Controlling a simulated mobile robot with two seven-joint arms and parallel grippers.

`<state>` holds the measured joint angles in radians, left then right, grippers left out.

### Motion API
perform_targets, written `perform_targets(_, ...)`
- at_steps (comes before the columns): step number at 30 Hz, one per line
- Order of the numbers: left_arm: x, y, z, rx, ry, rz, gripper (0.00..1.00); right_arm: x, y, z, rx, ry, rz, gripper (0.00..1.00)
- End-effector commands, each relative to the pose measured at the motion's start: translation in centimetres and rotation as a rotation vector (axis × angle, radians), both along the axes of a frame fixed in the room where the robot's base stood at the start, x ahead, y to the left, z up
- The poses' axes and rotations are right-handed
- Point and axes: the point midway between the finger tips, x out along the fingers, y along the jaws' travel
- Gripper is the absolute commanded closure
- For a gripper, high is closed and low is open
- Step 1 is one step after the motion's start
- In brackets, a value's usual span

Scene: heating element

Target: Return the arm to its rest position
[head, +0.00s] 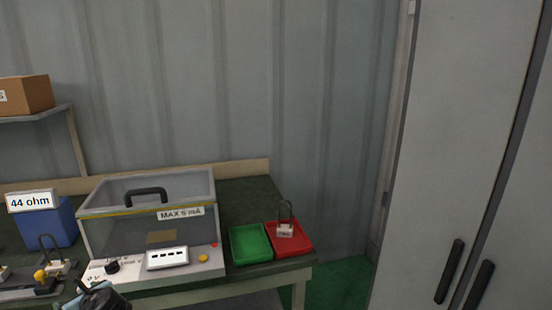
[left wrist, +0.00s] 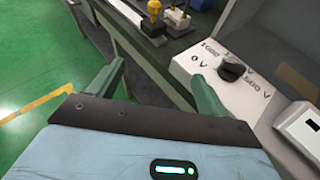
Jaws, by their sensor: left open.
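My left gripper (head: 104,297) shows at the bottom left of the head view, in front of the tester's control panel. In the left wrist view its two green fingers stand apart with nothing between them (left wrist: 156,88). The panel's black knob (left wrist: 232,68) is just beyond the right finger and also shows in the head view (head: 112,267). A heating element (head: 285,222) with a dark loop and pale base stands in the red tray (head: 300,247). My right gripper is not in view.
The tester (head: 205,265) has a clear lid, which looks closed, with a "MAX 5 mA" label. A green tray (head: 248,256) lies beside the red one. A blue bin (head: 62,222) labelled "44 ohm" stands left. More elements (head: 55,265) stand at the table's left.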

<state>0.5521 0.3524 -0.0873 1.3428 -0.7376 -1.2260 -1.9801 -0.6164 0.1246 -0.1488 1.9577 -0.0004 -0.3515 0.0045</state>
Motion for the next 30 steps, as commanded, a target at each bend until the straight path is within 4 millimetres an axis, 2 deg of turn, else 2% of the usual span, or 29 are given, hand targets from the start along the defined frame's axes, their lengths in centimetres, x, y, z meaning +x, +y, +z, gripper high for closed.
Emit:
perform_targets(1,0.7,-0.9,-0.3,-0.046,-0.065,-0.015,0.22,0.0,0.0,-0.1,0.000,0.002,0.000,0.53)
perform_targets(11,4.3,-4.1,-1.2,-0.432,-0.517,-0.012,0.22,0.0,0.0,0.0,0.000,0.001,0.000,0.53)
perform_targets(21,8.4,-9.4,-0.4,-1.143,-1.095,0.122,0.22,0.2,0.1,0.3,0.001,-0.006,0.000,0.53)
perform_targets(30,10.3,-12.8,1.7,-1.711,-1.401,0.320,0.22,0.2,0.1,0.3,0.001,-0.007,0.000,0.53)
